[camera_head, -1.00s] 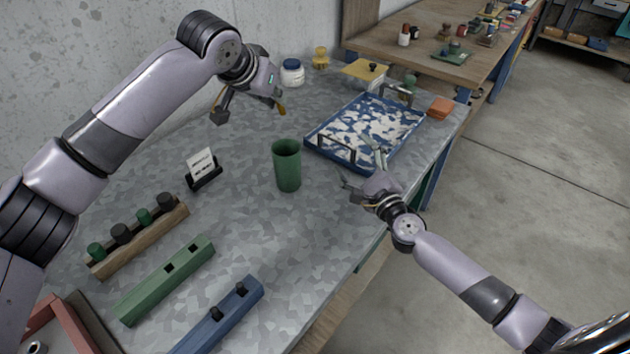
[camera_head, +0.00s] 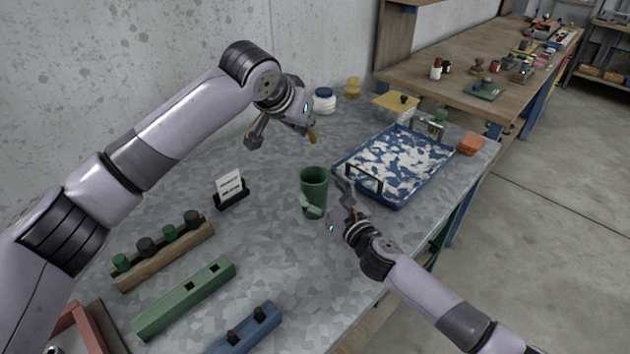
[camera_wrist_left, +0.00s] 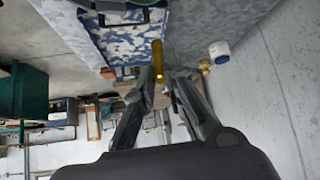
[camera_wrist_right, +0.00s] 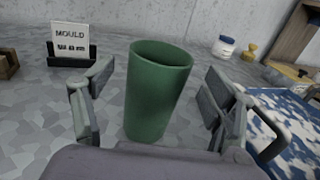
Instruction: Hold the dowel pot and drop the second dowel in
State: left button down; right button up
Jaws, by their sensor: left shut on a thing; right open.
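The green dowel pot (camera_head: 314,182) stands upright on the grey table. In the right wrist view the pot (camera_wrist_right: 156,95) is between the spread fingers of my right gripper (camera_wrist_right: 152,98), with gaps on both sides. My right gripper (camera_head: 328,200) is open, low at the pot's front right side. My left gripper (camera_head: 286,132) is raised above the table, behind and above the pot. It is shut on a yellow-brown dowel (camera_wrist_left: 157,58), whose end also shows in the head view (camera_head: 312,137). The pot's bottom inside is hidden.
A blue-and-white mottled tray (camera_head: 343,170) lies right of the pot. A sign stand (camera_head: 231,200) reading "MOULD" is to its left. A wooden rack (camera_head: 165,255), a green block (camera_head: 185,297) and a blue block (camera_head: 245,330) lie front left. A white jar (camera_head: 324,101) stands behind.

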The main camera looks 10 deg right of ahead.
aim_at(308, 173)
jog(key=shift+x, duration=2)
jog(key=shift+c, duration=0.2)
